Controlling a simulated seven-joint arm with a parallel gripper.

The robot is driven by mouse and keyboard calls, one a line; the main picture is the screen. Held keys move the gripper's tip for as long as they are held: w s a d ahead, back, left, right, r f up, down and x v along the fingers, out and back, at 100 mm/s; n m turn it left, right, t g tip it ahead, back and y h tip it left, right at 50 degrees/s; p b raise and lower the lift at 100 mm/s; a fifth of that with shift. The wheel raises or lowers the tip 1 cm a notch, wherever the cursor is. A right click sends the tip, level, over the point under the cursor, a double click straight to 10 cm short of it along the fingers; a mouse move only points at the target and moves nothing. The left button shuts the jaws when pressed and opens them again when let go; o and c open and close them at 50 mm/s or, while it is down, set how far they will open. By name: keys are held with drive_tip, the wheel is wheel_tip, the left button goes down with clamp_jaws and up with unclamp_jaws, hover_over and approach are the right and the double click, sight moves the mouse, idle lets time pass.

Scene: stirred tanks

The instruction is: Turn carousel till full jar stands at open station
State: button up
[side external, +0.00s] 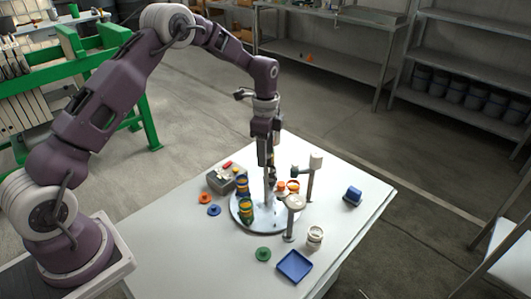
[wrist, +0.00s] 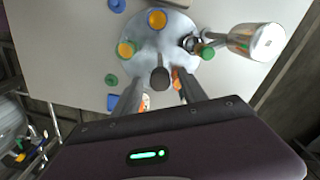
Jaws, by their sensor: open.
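The carousel is a round grey disc (side external: 250,222), also in the wrist view (wrist: 172,28), with an upright centre post (side external: 267,188) topped by a dark knob (wrist: 160,78). My gripper (side external: 268,172) is open above the post; in the wrist view the knob lies between its fingers (wrist: 159,82). A blue-banded jar (side external: 242,186) and a green-banded jar (side external: 247,211) stand on the disc's left; both show orange-yellow tops in the wrist view (wrist: 157,19) (wrist: 126,49). An orange-topped jar (side external: 293,186) is at the right. Fill levels are unclear. Two capped station posts (side external: 316,162) (side external: 296,201) stand right of the disc.
A white jar (side external: 314,238), blue tray (side external: 294,266) and green lid (side external: 263,254) lie toward the front. A blue cup (side external: 353,196) is at the right. Orange (side external: 205,198) and blue (side external: 214,210) lids and a grey box (side external: 220,180) are at the left.

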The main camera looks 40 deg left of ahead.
drive_tip(key=shift+f, duration=0.4)
drive_tip(key=shift+c, duration=0.4)
clamp_jaws()
idle(0.8)
